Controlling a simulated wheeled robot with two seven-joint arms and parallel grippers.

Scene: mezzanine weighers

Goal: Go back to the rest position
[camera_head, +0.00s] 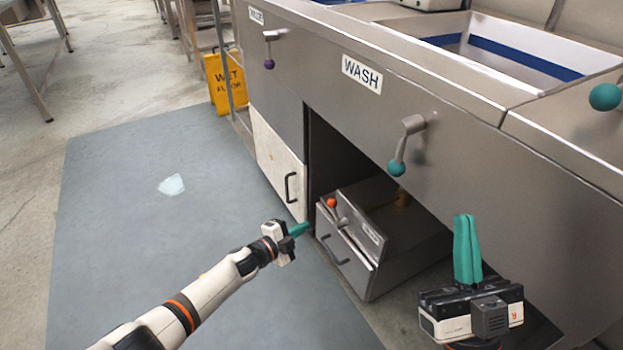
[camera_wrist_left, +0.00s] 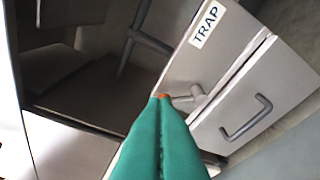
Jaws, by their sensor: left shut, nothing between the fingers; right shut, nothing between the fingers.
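My left gripper (camera_head: 299,230) has green fingers and is shut and empty. In the head view it reaches in from the lower left, in front of the steel counter's lower opening, near the grey trap box (camera_head: 345,262). Its shut fingers also show in the left wrist view (camera_wrist_left: 160,130), pointing toward the box labelled TRAP (camera_wrist_left: 208,24). My right gripper (camera_head: 467,248) is shut and empty, with its green fingers pointing up, in front of the counter at the lower right.
The steel counter (camera_head: 480,150) with the WASH label runs along the right. A lever with a teal knob (camera_head: 397,168) sticks out from its front. A white cabinet door (camera_head: 277,160) and a yellow wet floor sign (camera_head: 222,82) are further back. The grey mat (camera_head: 130,220) at left is mostly clear.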

